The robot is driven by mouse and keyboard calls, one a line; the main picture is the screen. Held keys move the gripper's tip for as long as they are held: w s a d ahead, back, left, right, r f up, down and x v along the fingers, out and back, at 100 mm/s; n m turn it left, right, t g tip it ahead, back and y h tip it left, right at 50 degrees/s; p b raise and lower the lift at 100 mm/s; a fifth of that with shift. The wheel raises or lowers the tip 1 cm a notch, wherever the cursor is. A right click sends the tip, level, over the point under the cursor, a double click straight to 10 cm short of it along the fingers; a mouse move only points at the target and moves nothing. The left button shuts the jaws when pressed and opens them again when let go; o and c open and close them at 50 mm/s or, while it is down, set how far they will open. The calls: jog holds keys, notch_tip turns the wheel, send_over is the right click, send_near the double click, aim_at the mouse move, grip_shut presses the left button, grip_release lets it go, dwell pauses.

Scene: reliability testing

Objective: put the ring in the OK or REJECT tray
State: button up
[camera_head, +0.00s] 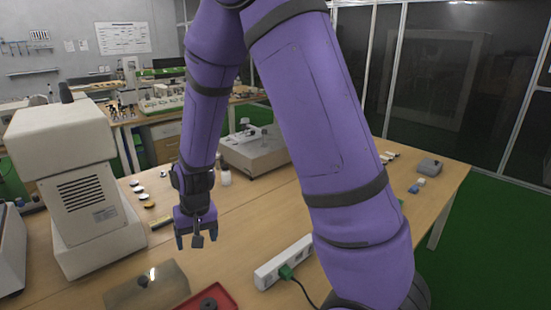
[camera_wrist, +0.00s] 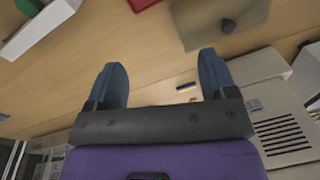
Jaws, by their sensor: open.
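My gripper (camera_head: 196,240) hangs over the wooden table in the head view, fingers pointing down. In the wrist view its two blue fingers (camera_wrist: 163,72) are wide apart with nothing between them. A red tray (camera_head: 226,299) is cut off by the bottom edge of the head view. A dark round piece (camera_head: 209,304), perhaps the ring, is in it, apart from my gripper. A red edge of the tray (camera_wrist: 143,3) shows at the top of the wrist view. I cannot make out any tray labels.
A brownish plate (camera_head: 168,288) with a dark knob lies left of the red tray. A bulky white instrument (camera_head: 70,170) stands at left. A white power strip (camera_head: 282,263) with a green plug lies at right. A grey box device (camera_head: 254,152) stands behind. Bare table surrounds my gripper.

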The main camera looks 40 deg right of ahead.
jog(key=s+d+r+n+t, duration=0.15)
jog(key=s+r, duration=0.25)
jog(key=r, duration=0.4)
jog(key=s+d+r+t, duration=0.1)
jog(key=s+d+r, duration=0.1)
jog(key=s+r, duration=0.4)
jog(key=s+d+r+n+t, duration=0.1)
jog(key=s+r, duration=0.2)
jog(key=r, duration=0.6)
jog(key=s+d+r, duration=0.2)
jog(key=s+r, duration=0.2)
jog(key=s, duration=0.5)
jog(key=shift+s+d+r+h, duration=0.15)
jog(key=shift+s+r+h, duration=0.15)
jog(key=shift+h, duration=0.1)
jog(key=shift+t, duration=0.25)
